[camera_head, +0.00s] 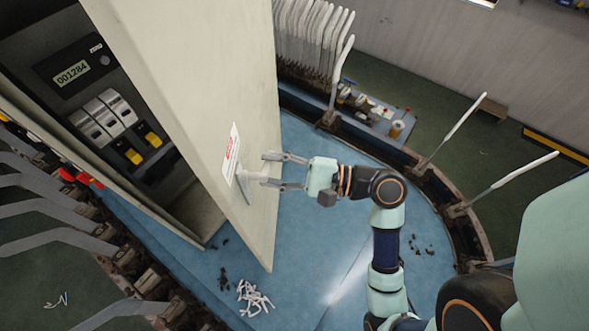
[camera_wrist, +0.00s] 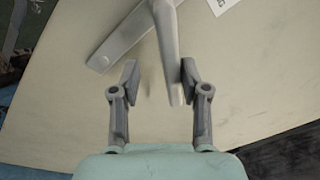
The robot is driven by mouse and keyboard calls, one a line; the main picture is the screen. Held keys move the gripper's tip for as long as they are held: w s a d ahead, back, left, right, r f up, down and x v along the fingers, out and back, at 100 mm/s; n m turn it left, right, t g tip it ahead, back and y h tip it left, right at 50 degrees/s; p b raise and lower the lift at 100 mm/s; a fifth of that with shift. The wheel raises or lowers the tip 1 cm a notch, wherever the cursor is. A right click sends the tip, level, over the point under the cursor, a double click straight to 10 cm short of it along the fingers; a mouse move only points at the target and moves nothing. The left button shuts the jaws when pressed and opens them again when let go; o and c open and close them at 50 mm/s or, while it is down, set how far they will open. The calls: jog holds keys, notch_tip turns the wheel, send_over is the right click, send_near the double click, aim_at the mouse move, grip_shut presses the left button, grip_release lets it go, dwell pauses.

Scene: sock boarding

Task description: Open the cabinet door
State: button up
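The cabinet door (camera_head: 215,90) is a large cream panel, swung well away from the cabinet (camera_head: 60,45), whose inside is exposed. A grey handle (camera_head: 258,180) sits on the door below a red-and-white label (camera_head: 231,155). My gripper (camera_head: 272,172) is open in front of the door, its fingers on either side of the handle. In the wrist view the handle lever (camera_wrist: 168,55) reaches down between my two fingertips (camera_wrist: 158,75), nearer the right one. I cannot tell whether the right fingertip touches it. The handle's back plate (camera_wrist: 125,38) lies against the door behind it.
Inside the cabinet are a counter display (camera_head: 72,73) and breakers with yellow switches (camera_head: 152,138). The blue floor (camera_head: 310,235) holds white scraps (camera_head: 254,299) and dark debris. White sock forms (camera_head: 312,38) line a curved rail around it. Open floor lies right of the door.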

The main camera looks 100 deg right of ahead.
jog(key=v, duration=0.4)
jog(key=shift+s+a, duration=0.2)
jog(key=shift+s, duration=0.2)
jog(key=shift+s+a+r+p, duration=0.1)
jog(key=shift+s+a+p, duration=0.6)
jog(key=shift+s+a, duration=0.95)
jog(key=o, duration=0.4)
jog(key=shift+s+a+p, duration=0.35)
jog(key=shift+s+a, duration=0.2)
jog(key=shift+s, duration=0.2)
jog(key=shift+c, duration=0.2)
jog(key=shift+s+a, duration=0.3)
jog(key=shift+a, duration=0.35)
jog(key=c, duration=0.4)
jog(key=shift+o, duration=0.2)
jog(key=shift+s+a+p, duration=0.3)
jog(key=shift+s+a, duration=0.1)
jog(key=shift+a, duration=0.05)
jog(key=shift+p, duration=0.6)
